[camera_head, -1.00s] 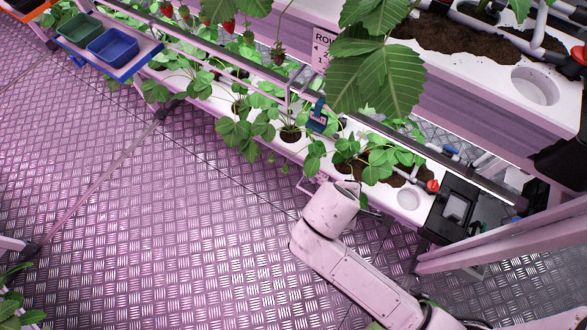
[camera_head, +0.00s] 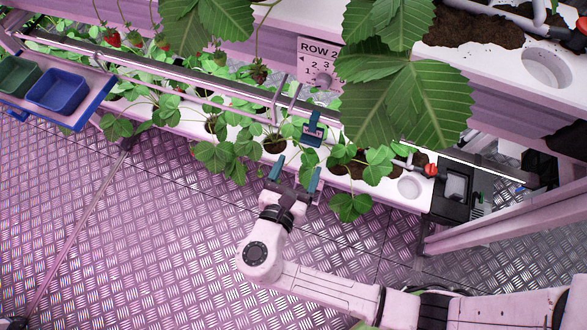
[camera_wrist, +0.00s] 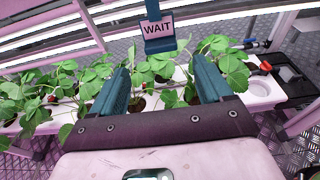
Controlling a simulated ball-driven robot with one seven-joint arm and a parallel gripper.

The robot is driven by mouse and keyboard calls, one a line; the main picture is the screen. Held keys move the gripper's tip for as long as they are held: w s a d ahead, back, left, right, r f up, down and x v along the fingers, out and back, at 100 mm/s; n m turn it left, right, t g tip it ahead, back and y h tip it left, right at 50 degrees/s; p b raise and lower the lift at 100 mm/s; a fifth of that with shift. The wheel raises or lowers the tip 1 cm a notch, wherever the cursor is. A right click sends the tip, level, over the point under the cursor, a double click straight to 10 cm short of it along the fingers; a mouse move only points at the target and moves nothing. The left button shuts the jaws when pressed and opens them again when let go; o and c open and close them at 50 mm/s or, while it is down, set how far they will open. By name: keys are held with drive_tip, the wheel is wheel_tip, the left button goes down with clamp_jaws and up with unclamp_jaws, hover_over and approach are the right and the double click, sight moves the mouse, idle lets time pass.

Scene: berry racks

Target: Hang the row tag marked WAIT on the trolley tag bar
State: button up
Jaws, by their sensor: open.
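The tag marked WAIT (camera_wrist: 157,29) is a pink label in a dark teal holder. It hangs upright ahead of my gripper in the wrist view, above the strawberry plants. In the head view the teal holder (camera_head: 313,128) hangs by the rack rail, its lettering too small to read. My gripper (camera_head: 296,172) is open and empty, just below and in front of the tag, apart from it. In the wrist view its two teal fingers (camera_wrist: 161,78) stand either side below the tag. I cannot pick out the trolley's tag bar with certainty.
A trolley shelf (camera_head: 88,112) with a blue bin (camera_head: 57,89) and a green bin stands at the left. A ROW 2 sign (camera_head: 320,62) and large leaves (camera_head: 420,95) are above the rack. Plants in the white gutter lie close to my gripper. The metal floor is clear.

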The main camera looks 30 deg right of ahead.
sight(309, 144)
drive_tip(key=b+x, duration=0.1)
drive_tip(key=x, duration=0.5)
drive_tip(key=shift+w+d, duration=0.1)
drive_tip(key=shift+d, duration=0.05)
drive_tip(key=shift+x, duration=1.1)
drive_tip(key=c, duration=1)
drive_tip(key=shift+o, duration=0.2)
drive_tip(key=shift+r+p, duration=1)
drive_tip(key=shift+p, duration=0.25)
drive_tip(key=f+p+v, duration=0.1)
drive_tip(key=p+v, duration=0.1)
drive_tip(key=v, duration=0.5)
drive_tip(key=shift+f, duration=0.2)
